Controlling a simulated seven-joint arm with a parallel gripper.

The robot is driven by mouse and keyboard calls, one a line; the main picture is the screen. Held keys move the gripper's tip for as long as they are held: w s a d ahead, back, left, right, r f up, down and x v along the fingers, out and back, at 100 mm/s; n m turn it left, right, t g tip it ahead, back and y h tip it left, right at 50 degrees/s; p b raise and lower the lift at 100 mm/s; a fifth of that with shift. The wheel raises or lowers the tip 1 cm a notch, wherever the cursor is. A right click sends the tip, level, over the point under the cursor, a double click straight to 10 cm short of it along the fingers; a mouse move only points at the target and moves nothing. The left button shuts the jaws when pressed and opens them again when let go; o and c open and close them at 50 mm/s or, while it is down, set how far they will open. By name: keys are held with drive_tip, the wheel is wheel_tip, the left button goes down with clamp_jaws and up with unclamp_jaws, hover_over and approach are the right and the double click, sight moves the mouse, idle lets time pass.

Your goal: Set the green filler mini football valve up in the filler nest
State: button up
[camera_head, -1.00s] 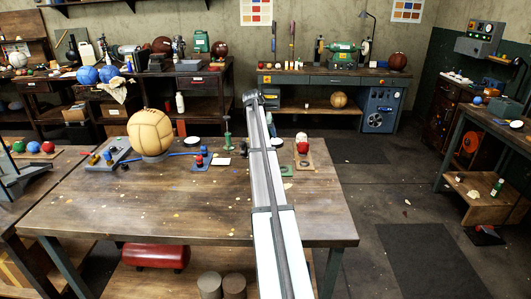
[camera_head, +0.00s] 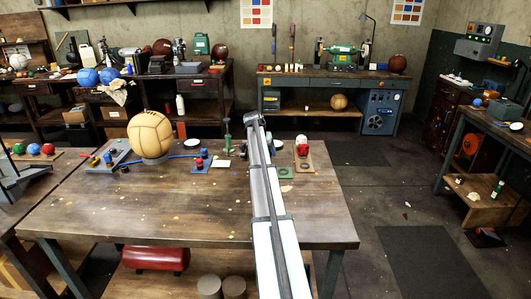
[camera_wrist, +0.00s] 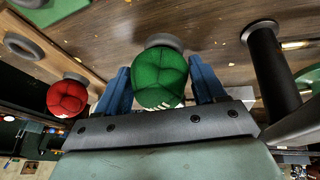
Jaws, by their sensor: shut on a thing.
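The green mini football (camera_wrist: 160,82) is between the two blue fingers of my gripper (camera_wrist: 160,66) in the wrist view, which are shut on it. Pale stitch-like marks show at its lower edge; I cannot tell whether they are the valve. A grey ring (camera_wrist: 165,40) shows just beyond the ball, partly covered by it; I cannot tell whether they touch. A red mini football (camera_wrist: 67,97) sits to the left, near another grey ring (camera_wrist: 22,45). In the head view the gripper and green ball are hidden by my arm.
The front of the table (camera_head: 170,215) is mostly clear.

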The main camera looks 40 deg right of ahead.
drive_tip(key=shift+f, duration=0.15)
drive_tip(key=o, duration=1.2)
drive_tip(key=v, duration=1.2)
drive_tip(key=shift+o, duration=0.5)
